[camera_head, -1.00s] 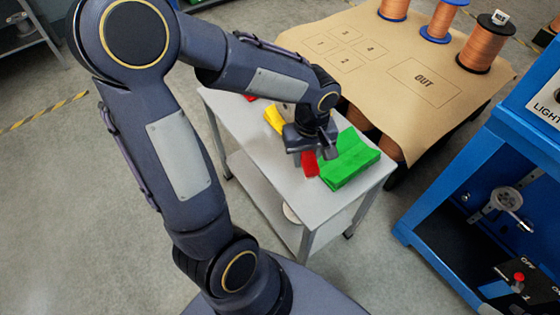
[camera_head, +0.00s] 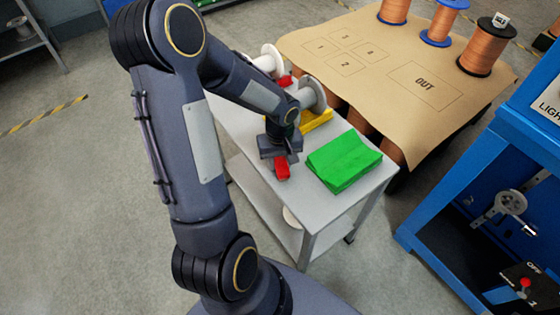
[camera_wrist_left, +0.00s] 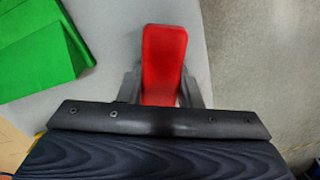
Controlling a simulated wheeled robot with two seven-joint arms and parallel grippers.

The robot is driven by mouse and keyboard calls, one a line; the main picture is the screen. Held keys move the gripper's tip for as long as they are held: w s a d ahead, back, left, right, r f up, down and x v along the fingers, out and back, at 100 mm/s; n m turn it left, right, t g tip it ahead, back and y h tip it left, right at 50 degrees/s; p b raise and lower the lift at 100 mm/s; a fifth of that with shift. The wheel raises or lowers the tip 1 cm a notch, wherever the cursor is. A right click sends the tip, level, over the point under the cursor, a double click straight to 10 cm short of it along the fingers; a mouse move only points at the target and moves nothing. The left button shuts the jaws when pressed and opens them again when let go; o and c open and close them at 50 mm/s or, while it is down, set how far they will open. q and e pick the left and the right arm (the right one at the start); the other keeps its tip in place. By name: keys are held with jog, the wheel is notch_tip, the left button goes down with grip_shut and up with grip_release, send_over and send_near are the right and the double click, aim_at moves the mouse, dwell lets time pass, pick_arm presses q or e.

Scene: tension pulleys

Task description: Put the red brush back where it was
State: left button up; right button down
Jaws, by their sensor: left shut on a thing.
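The red brush (camera_head: 282,169) is at the front left part of the small grey cart's top (camera_head: 308,195). My left gripper (camera_head: 280,156) points down over it and is shut on it. In the left wrist view the red brush (camera_wrist_left: 163,62) sticks out between the two fingers (camera_wrist_left: 160,92). Its rear end is hidden by the gripper. I cannot tell whether the brush touches the cart top or hangs just above it. My right gripper is not in view.
A green stack (camera_head: 343,160) lies right of the brush, with a gap between. Behind stand a yellow thing (camera_head: 316,121), another red piece (camera_head: 286,81) and white spools (camera_head: 313,92). A brown table (camera_head: 380,75) with copper spools adjoins behind; a blue machine (camera_head: 470,165) is right.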

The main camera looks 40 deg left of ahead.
aim_at(280, 159)
pick_arm(q)
jog(key=shift+f, duration=0.1)
jog(key=o, duration=0.9)
jog(key=shift+o, duration=0.2)
jog(key=shift+r, duration=0.35)
notch_tip(280, 159, up, 11)
jog(key=p, duration=0.3)
jog(key=s+d+r+m+t+h, duration=0.2)
jog(key=s+d+r+m, duration=0.2)
jog(key=s, duration=0.3)
jog(key=s+d+r+m+t+h, duration=0.1)
jog(key=s+d+r+m+t, duration=0.2)
jog(key=s+d, duration=0.4)
notch_tip(280, 159, up, 2)
jog(key=shift+r+m+t+h, duration=0.1)
jog(key=shift+m+t+h, duration=0.25)
jog(key=shift+m, duration=0.45)
